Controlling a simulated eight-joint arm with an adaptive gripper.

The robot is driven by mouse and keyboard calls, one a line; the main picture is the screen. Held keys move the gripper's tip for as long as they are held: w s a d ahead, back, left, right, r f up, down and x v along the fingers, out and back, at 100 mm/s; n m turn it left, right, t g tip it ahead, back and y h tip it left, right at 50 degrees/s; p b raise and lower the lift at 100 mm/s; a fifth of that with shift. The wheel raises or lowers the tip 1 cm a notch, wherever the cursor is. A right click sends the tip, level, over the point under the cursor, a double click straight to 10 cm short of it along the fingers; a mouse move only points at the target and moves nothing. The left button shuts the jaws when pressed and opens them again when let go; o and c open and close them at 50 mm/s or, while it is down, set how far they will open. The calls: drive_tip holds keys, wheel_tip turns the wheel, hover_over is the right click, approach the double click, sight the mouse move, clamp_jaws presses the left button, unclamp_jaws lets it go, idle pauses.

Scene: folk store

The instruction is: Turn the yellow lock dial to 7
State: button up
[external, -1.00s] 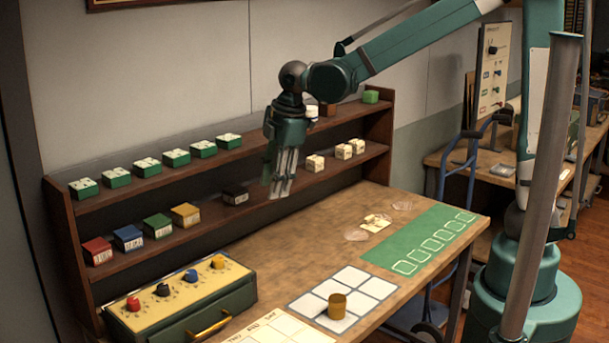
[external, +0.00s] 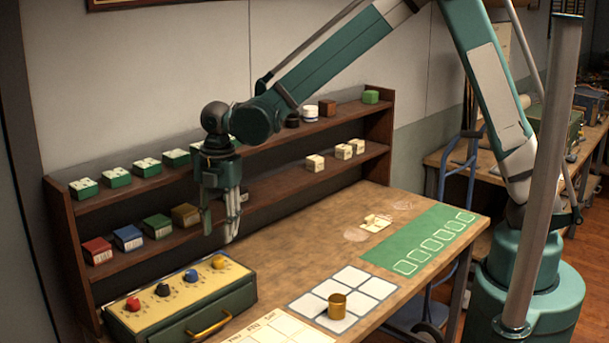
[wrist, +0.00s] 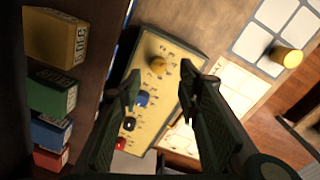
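The yellow lock dial (external: 218,262) is the rightmost of the row of dials on the cream top of the lock box (external: 240,281). In the wrist view the yellow dial (wrist: 158,65) is the uppermost, ahead of the space between my fingers. The number its pointer faces is too small to read. Blue (external: 191,275), black (external: 163,290) and red (external: 133,304) dials line up to its left. My gripper (external: 219,236) hangs above the right end of the box, pointing down, apart from the dial. In the wrist view my gripper (wrist: 160,92) is open and empty.
A two-level shelf (external: 270,183) with several coloured boxes stands close behind the lock box. The tabletop (external: 290,250) beyond the box's right end is bare.

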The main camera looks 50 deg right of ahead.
sight(218, 258)
drive_tip(key=shift+a+f, duration=0.4)
drive_tip(key=shift+a, duration=0.05)
drive_tip(key=shift+f, duration=0.1)
drive_tip(key=shift+w+f, duration=0.2)
drive_tip(key=shift+f, duration=3.55)
drive_tip(key=c, duration=0.9)
